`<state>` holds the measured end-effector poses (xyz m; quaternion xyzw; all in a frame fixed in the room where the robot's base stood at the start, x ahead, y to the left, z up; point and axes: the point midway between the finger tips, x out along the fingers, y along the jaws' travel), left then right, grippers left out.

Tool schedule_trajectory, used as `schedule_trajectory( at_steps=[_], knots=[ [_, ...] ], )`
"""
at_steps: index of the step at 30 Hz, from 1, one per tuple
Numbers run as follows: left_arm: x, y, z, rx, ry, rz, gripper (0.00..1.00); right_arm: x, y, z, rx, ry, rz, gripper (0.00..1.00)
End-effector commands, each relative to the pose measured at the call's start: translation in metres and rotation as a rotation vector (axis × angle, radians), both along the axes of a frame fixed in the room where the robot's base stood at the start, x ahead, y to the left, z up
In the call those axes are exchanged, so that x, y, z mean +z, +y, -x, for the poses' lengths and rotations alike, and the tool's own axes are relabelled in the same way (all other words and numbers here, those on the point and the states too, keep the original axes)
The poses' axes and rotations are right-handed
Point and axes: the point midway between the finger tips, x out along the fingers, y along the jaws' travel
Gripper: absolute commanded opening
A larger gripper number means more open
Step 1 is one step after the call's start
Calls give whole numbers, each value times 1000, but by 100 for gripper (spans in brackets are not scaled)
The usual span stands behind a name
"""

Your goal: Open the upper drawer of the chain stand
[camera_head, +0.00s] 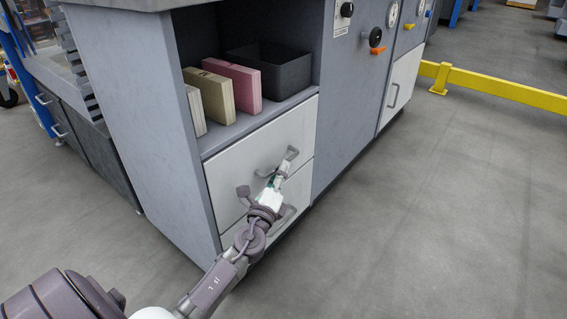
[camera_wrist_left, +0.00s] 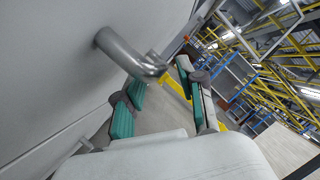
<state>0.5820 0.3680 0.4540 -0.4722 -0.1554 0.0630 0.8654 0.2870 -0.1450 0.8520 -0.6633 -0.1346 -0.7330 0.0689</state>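The chain stand (camera_head: 150,110) is a grey cabinet with an open shelf above two white drawers. The upper drawer (camera_head: 230,165) looks flush with the stand, and its grey bar handle (camera_head: 291,153) is partly hidden by my gripper. The lower drawer (camera_head: 300,190) is also shut, its handle partly covered. My left gripper (camera_head: 272,180) is in front of the upper drawer at its handle. In the left wrist view, the metal handle (camera_wrist_left: 125,50) reaches between the spread green-padded fingers of my left gripper (camera_wrist_left: 158,92). No grip on it shows. My right gripper is out of view.
The shelf holds a pink box (camera_head: 235,82), a beige box (camera_head: 210,95) and a dark bin (camera_head: 275,68). A yellow barrier (camera_head: 500,85) stands at the right. The grey floor (camera_head: 430,210) in front of the stand is clear.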

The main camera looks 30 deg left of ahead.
Motion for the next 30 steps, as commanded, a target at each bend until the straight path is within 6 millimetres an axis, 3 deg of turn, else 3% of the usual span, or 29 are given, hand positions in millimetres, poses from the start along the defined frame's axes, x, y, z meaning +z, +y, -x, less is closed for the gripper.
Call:
schedule_trajectory(
  at_steps=[6, 17, 24, 30],
  knots=[
    [6, 7, -25, 1, 0, -1, 39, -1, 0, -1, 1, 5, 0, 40],
    [6, 8, -30, 0, 2, -1, 39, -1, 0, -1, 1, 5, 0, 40],
    [6, 8, -30, 0, 2, -1, 3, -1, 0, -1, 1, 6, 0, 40],
    [6, 8, -30, 1, 1, -1, 0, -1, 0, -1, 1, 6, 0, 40]
  ],
)
